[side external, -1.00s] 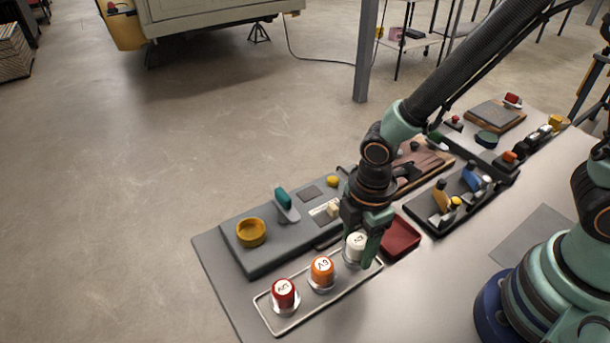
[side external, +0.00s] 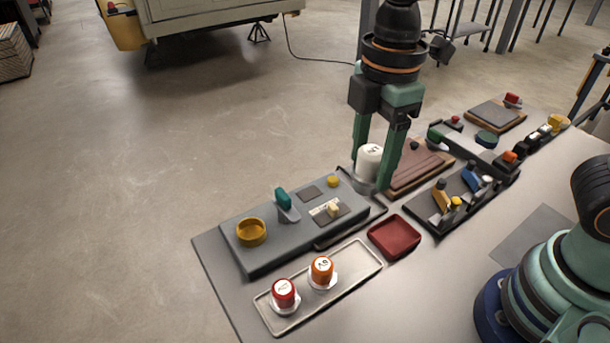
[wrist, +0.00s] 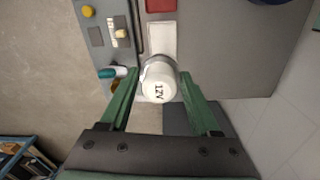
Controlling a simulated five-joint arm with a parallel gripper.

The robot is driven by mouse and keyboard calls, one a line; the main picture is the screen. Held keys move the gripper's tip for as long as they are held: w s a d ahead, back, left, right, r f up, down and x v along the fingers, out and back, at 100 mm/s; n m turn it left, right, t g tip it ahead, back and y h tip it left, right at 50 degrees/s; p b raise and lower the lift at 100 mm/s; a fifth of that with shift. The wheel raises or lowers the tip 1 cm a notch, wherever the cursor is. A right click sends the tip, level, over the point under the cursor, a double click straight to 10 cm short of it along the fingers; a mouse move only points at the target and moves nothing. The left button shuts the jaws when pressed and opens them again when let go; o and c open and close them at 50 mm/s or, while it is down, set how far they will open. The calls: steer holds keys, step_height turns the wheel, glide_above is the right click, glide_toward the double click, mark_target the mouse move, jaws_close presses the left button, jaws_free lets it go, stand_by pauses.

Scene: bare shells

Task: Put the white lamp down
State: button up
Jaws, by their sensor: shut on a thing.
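The white lamp (side external: 369,160) is a short white cylinder with a wider clear or silvery base. My gripper (side external: 374,172) is shut on it, with one green finger on each side, and the lamp looks upright. In the side view it shows over the right end of the grey panel; its height above the surface is hard to tell. In the wrist view the lamp (wrist: 159,88) sits between the fingers, with "12V" on its top. The shallow metal tray (side external: 345,272) holds a red lamp (side external: 284,293) and an orange lamp (side external: 322,269); its right end is bare.
The grey panel (side external: 265,262) carries a yellow ring (side external: 251,232), a teal switch (side external: 285,200) and a yellow button (side external: 333,181). A dark red dish (side external: 394,237) lies right of the tray. A brown board (side external: 418,172) and a black tray with coloured handles (side external: 440,222) stand farther right.

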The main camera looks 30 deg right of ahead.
steer(key=w+a+r, duration=0.3)
steer(key=w+a, duration=1)
steer(key=w, duration=0.1)
step_height(320, 180, down, 19)
steer(key=shift+w+a+f, duration=0.1)
steer(key=shift+a+f, duration=0.05)
steer(key=shift+f, duration=0.1)
steer(key=shift+f, duration=0.25)
steer(key=o, duration=1.4)
steer(key=shift+c, duration=0.2)
